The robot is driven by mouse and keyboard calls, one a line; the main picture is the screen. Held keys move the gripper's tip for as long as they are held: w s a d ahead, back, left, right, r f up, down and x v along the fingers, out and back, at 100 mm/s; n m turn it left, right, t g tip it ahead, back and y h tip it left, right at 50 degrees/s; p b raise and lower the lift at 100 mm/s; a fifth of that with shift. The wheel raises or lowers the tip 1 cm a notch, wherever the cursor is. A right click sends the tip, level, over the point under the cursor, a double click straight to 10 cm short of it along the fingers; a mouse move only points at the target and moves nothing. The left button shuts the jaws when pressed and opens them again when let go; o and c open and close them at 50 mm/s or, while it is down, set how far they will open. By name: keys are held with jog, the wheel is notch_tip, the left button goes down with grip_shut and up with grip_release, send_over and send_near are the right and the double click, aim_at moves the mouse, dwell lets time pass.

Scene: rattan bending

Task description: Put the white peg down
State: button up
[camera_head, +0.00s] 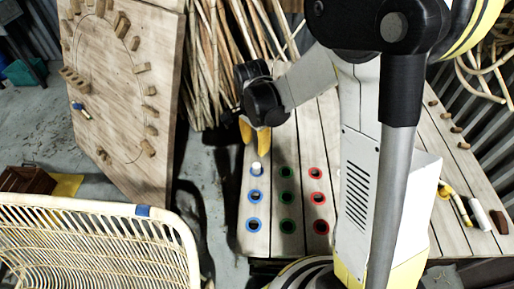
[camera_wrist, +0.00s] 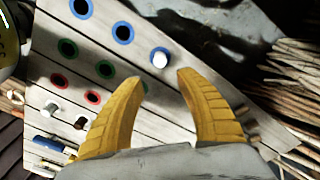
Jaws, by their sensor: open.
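The white peg (camera_head: 256,168) stands upright in the farthest blue-ringed hole of the wooden table. It also shows in the wrist view (camera_wrist: 160,60), inside its blue ring and just beyond my fingertips. My gripper (camera_head: 255,137) is above the peg in the head view. Its two yellow fingers are spread apart, with nothing between them in the wrist view (camera_wrist: 160,80). I see no finger touching the peg.
Blue, green and red ringed holes (camera_head: 287,198) fill this end of the table (camera_head: 258,238). A pegged board (camera_head: 120,100) leans at left, rattan poles (camera_head: 220,50) behind, a woven chair (camera_head: 90,245) in front.

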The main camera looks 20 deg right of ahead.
jog(key=s+r+n+t, duration=0.7)
jog(key=s+r+n, duration=0.6)
jog(key=r, duration=0.3)
jog(key=shift+s+d+r+n, duration=0.3)
jog(key=shift+s+r, duration=0.1)
jog(key=shift+s, duration=0.45)
